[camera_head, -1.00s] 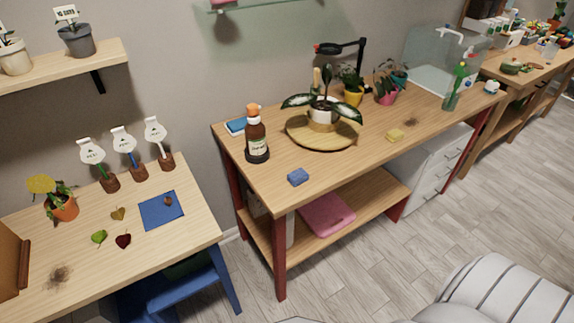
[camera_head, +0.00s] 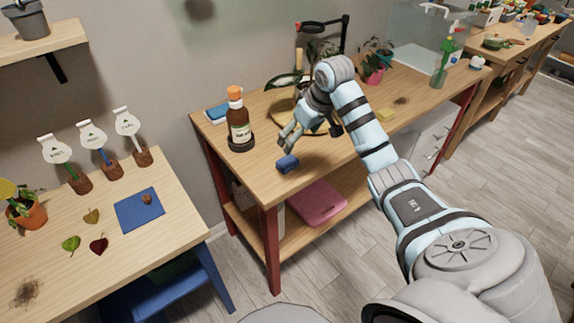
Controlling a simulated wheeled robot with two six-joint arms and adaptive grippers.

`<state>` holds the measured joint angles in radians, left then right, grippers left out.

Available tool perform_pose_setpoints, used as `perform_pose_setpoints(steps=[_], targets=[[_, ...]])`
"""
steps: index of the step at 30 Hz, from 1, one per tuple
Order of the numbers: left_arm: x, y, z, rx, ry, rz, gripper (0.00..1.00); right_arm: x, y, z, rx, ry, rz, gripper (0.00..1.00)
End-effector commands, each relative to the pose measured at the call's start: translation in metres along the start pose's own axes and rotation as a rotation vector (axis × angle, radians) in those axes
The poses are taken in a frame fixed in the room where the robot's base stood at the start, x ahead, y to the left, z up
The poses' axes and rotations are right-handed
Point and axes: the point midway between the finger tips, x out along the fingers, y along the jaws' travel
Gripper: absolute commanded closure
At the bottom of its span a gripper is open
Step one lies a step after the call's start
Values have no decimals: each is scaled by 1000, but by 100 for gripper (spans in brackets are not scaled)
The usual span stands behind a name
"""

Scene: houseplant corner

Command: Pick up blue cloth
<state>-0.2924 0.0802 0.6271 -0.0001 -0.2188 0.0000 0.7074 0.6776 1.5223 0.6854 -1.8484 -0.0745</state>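A small blue block-like piece (camera_head: 287,163), a folded cloth or sponge, lies near the front edge of the middle wooden table (camera_head: 240,185). My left gripper is not in view.
A brown bottle with an orange cap (camera_head: 238,122) stands left of my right gripper. Potted plants and a round wooden stand are partly hidden behind my arm. A yellow sponge (camera_head: 386,115) lies right of it. A blue mat (camera_head: 139,210) lies on the left table.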

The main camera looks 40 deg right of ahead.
Motion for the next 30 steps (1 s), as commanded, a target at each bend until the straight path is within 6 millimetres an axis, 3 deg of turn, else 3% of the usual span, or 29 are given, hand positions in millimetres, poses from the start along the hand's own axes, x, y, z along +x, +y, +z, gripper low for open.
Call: perform_pose_setpoints(steps=[9,14,19,22,27,30], targets=[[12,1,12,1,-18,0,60,74,0,0,5,-2,-6,22],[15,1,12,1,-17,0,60,95,2,-1,5,-1,-4,22],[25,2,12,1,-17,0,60,129,6,-2,5,-2,-4,22],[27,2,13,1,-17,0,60,139,6,-2,3,0,-3,22],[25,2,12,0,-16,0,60,139,7,-3,3,0,-1,22],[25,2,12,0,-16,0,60,138,7,-3,3,0,-1,34]])
